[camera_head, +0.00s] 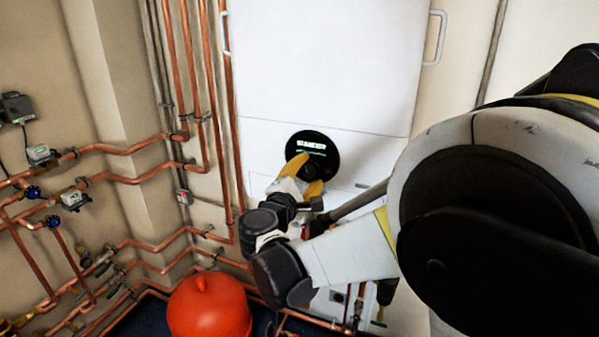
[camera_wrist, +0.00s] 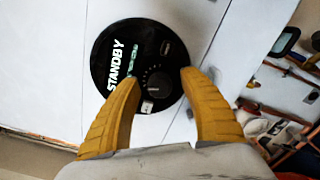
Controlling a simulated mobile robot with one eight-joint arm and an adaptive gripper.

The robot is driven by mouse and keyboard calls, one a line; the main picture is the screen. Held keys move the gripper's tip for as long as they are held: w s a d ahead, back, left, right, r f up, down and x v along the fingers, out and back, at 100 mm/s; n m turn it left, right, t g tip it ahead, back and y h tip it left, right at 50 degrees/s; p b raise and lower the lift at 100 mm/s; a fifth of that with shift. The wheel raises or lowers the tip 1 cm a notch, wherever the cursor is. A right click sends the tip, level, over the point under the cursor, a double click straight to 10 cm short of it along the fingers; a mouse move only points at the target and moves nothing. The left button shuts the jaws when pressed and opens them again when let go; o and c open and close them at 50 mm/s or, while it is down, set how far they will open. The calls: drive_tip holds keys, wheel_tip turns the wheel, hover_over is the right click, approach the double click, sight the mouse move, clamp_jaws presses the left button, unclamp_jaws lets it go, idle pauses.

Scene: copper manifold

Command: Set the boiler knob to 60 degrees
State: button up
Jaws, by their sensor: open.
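The boiler (camera_head: 325,65) is a white box on the wall in the head view. Its round black panel (camera_head: 325,144) shows lit text that reads STANDBY in the wrist view (camera_wrist: 104,50). The boiler knob (camera_wrist: 159,84) is a small dark dial with a ring of marks, low on the panel. My gripper (camera_head: 305,172) has yellow fingers and is open in front of the panel. In the wrist view its fingertips (camera_wrist: 160,82) stand on either side of the knob, with a gap to it. I cannot tell whether they touch the panel. In the head view the fingers partly hide the knob.
Copper pipes (camera_head: 130,147) with valves and gauges run along the wall on the left. A red round vessel (camera_head: 208,308) stands below the boiler at lower left. White handles (camera_head: 435,38) stick out at the boiler's upper sides. My arm fills the right of the head view.

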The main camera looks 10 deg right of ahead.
drive_tip(key=shift+w+d, duration=0.1)
drive_tip(key=shift+w, duration=0.05)
clamp_jaws()
drive_tip(key=m, duration=0.3)
drive_tip(key=shift+m+b, duration=0.3)
drive_tip(key=shift+m, duration=1.6)
